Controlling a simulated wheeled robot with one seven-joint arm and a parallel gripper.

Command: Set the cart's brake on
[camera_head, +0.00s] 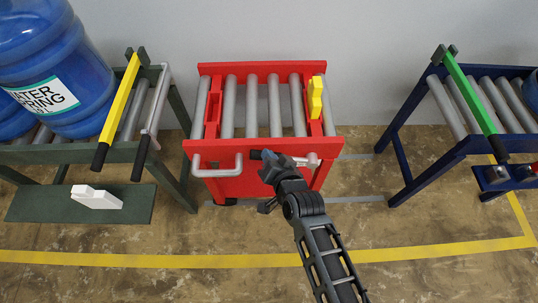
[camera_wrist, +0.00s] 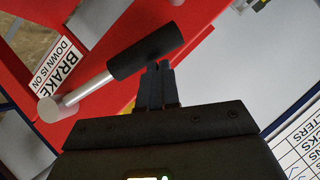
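The red cart (camera_head: 232,185) stands in the middle of the head view, with grey rollers on top. In the wrist view the brake lever has a grey metal rod (camera_wrist: 85,88) and a black grip (camera_wrist: 145,50). A label (camera_wrist: 58,65) beside it reads "BRAKE DOWN IS ON". In the head view the black grip (camera_head: 255,154) shows just left of my gripper (camera_head: 268,163), at the cart's front. My gripper's fingers (camera_wrist: 158,68) are together, with their tips at the edge of the black grip. The grip is not between them. Whether they touch it, I cannot tell.
A grey handle (camera_head: 217,171) sticks out of the cart's front left. A yellow piece (camera_head: 315,97) sits at its top right. A green-framed conveyor (camera_head: 180,145) with blue jugs (camera_head: 62,60) stands left, a blue-framed one (camera_head: 420,172) right. Floor in front is clear, with yellow lines.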

